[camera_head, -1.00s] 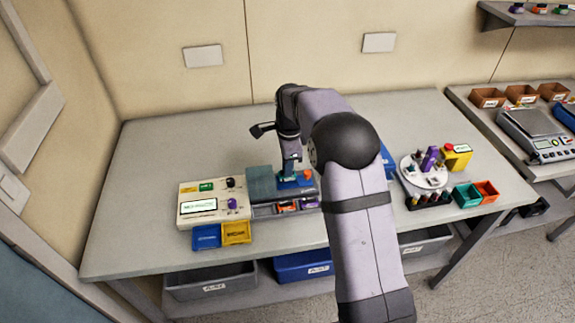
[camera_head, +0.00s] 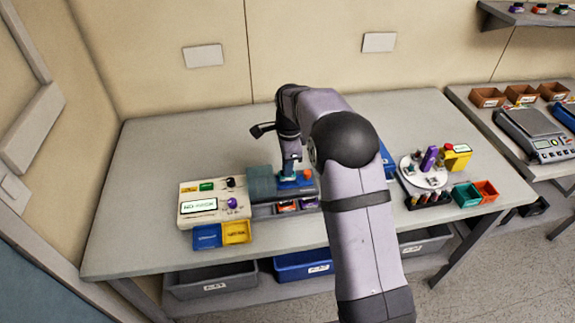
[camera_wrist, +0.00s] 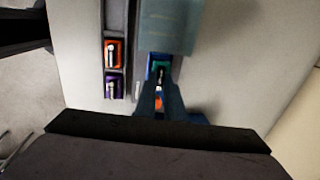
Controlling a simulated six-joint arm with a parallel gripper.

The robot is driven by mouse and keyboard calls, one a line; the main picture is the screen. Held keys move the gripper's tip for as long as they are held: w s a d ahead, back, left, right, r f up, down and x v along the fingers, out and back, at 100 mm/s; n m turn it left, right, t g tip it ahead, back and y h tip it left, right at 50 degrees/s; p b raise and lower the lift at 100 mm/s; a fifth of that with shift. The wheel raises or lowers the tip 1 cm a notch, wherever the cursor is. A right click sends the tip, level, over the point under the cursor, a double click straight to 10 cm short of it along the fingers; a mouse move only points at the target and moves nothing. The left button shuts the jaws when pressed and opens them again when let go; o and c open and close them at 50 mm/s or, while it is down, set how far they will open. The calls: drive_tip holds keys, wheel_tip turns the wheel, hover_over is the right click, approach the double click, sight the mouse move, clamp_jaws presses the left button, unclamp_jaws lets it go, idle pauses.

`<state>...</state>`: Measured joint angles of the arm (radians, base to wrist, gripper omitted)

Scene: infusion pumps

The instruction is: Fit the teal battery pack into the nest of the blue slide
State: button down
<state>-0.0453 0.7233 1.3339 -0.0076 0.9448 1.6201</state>
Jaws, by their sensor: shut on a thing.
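My gripper (camera_head: 289,172) points down over the blue slide (camera_head: 298,183), at the right part of a grey station with a teal-grey cover (camera_head: 261,184). It is shut on the teal battery pack, which shows between the fingers in the wrist view (camera_wrist: 159,70). The pack is at the blue slide, beside the cover's edge. The fingers hide most of the pack and the nest, so I cannot tell whether it is seated. An orange knob (camera_head: 308,174) stands on the slide's right side.
Orange and purple packs lie in the station's front tray (camera_head: 264,211). A cream panel (camera_head: 212,207) with a screen, and blue (camera_head: 207,237) and yellow (camera_head: 237,232) bins, stand to the left. A round white holder (camera_head: 423,170) stands to the right. The table's back left is clear.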

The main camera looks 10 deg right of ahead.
drive_tip(key=shift+f+b, duration=0.5)
drive_tip(key=shift+f, duration=0.55)
idle(0.5)
drive_tip(key=c, duration=2.2)
unclamp_jaws()
drive_tip(key=shift+r, duration=0.2)
drive_tip(key=shift+r+p, duration=0.95)
drive_tip(key=o, duration=0.6)
drive_tip(key=shift+r+p, duration=1.05)
drive_tip(key=shift+r, duration=0.15)
